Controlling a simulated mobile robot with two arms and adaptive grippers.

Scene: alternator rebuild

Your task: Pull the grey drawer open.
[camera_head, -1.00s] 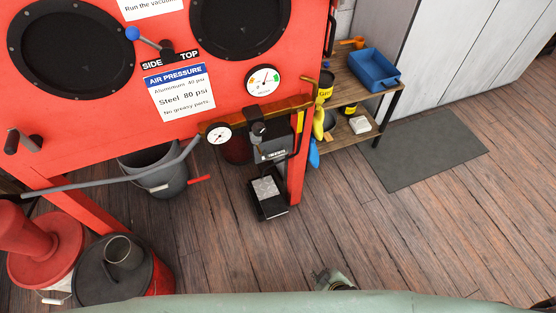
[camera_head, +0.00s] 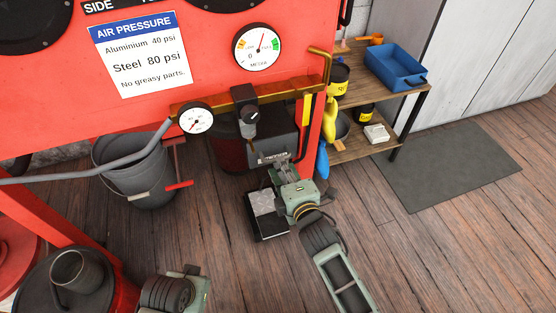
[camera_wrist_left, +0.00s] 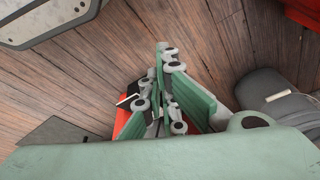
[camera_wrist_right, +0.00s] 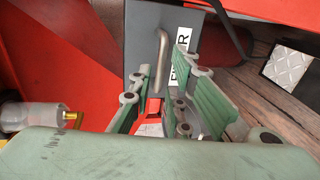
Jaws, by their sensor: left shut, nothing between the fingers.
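The grey drawer (camera_head: 284,140) is under the red cabinet in the head view, with a white label low on its front. In the right wrist view, the grey front (camera_wrist_right: 146,20) carries an upright metal bar handle (camera_wrist_right: 161,62) beside the partly hidden label. My right gripper (camera_head: 277,163) is at the drawer front. In the right wrist view it is open (camera_wrist_right: 163,88), with the handle between its fingers in the picture; I see no grip on it. My left gripper (camera_wrist_left: 165,98) is shut and empty, over the floor; its fingers are not clear in the head view.
A black tray with a metal plate (camera_head: 265,205) stands on the floor below the drawer. A grey bucket (camera_head: 135,165) is to the left. A wooden shelf (camera_head: 385,150) with a blue bin (camera_head: 395,68) is to the right. Open floor lies in front.

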